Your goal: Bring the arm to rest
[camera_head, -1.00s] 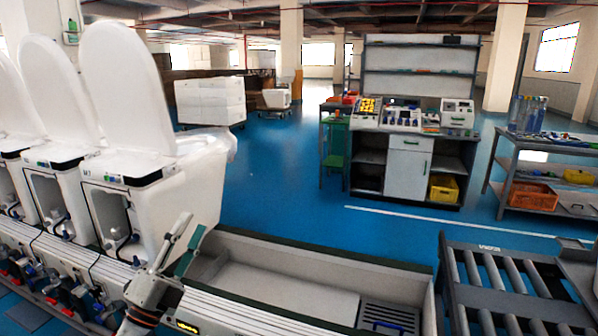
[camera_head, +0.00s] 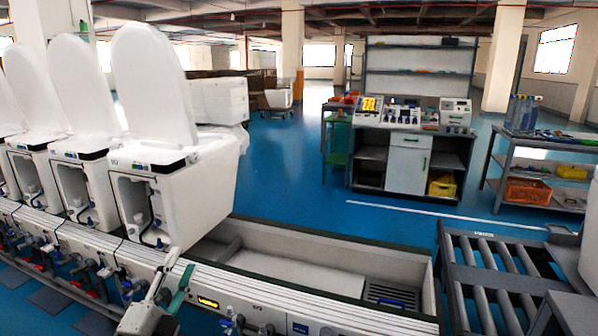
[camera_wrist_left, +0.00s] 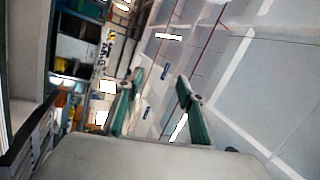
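My left gripper (camera_head: 172,280) is at the bottom left of the head view, beside the front rail of the test line. Its two green-padded fingers stand apart in the left wrist view (camera_wrist_left: 161,108), with nothing between them. The nearest white toilet (camera_head: 172,190), lid raised, stands on the line just behind and above the gripper in the picture, and I see no grip on it. My right gripper is not in view.
More toilets (camera_head: 78,170) stand on the line to the left. An empty trough (camera_head: 300,268) with a dark grate (camera_head: 392,296) lies right of the gripper. A roller conveyor (camera_head: 495,265) is at the right. A workbench (camera_head: 408,165) stands behind, with open blue floor around it.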

